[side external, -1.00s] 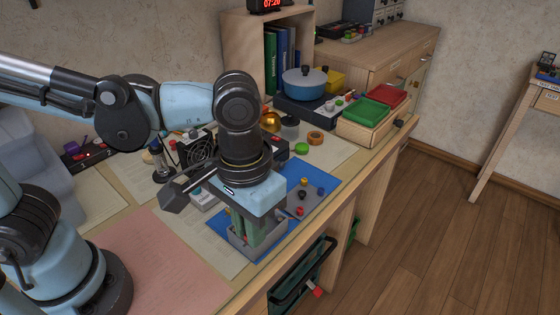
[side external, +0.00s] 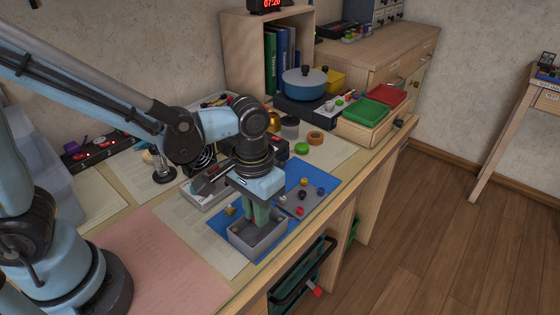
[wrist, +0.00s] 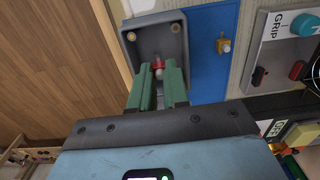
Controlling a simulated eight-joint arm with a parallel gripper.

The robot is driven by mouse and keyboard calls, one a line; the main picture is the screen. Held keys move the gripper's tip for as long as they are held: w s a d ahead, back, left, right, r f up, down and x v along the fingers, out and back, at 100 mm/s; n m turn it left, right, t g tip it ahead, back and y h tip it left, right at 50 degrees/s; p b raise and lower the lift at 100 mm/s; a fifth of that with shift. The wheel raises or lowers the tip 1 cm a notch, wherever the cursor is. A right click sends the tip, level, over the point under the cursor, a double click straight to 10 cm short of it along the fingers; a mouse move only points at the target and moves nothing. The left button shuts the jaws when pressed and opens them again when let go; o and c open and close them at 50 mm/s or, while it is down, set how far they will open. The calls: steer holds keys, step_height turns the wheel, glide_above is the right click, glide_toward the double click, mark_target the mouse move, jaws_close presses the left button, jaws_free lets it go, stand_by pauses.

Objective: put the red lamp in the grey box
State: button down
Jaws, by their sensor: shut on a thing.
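The grey box (side external: 268,247) is an open tray on the blue mat near the table's front edge. It also shows in the wrist view (wrist: 133,50). My gripper (side external: 260,220) points down over the box with its green fingers close together. In the wrist view, my gripper (wrist: 158,75) is shut on a small red lamp (wrist: 158,65) with a pale part below its red band. The lamp is over or inside the box; whether it touches the floor is unclear. The fingers hide part of the lamp.
A grey plate (side external: 292,203) with several small coloured lamps lies on the blue mat (side external: 325,170) behind the box. A yellow lamp (side external: 230,211) sits just left of the box. A grey panel marked GRIP (wrist: 285,45) is beside the mat.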

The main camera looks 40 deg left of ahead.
steer(key=shift+f, duration=1.9)
steer(key=shift+f, duration=0.1)
steer(key=c, duration=1.4)
jaws_free()
step_height(320, 180, up, 11)
steer(key=shift+r, duration=0.2)
steer(key=shift+a+r, duration=0.1)
steer(key=shift+r, duration=0.3)
steer(key=s+a+t, duration=0.1)
steer(key=a+t, duration=0.6)
steer(key=a, duration=0.5)
steer(key=shift+r, duration=0.35)
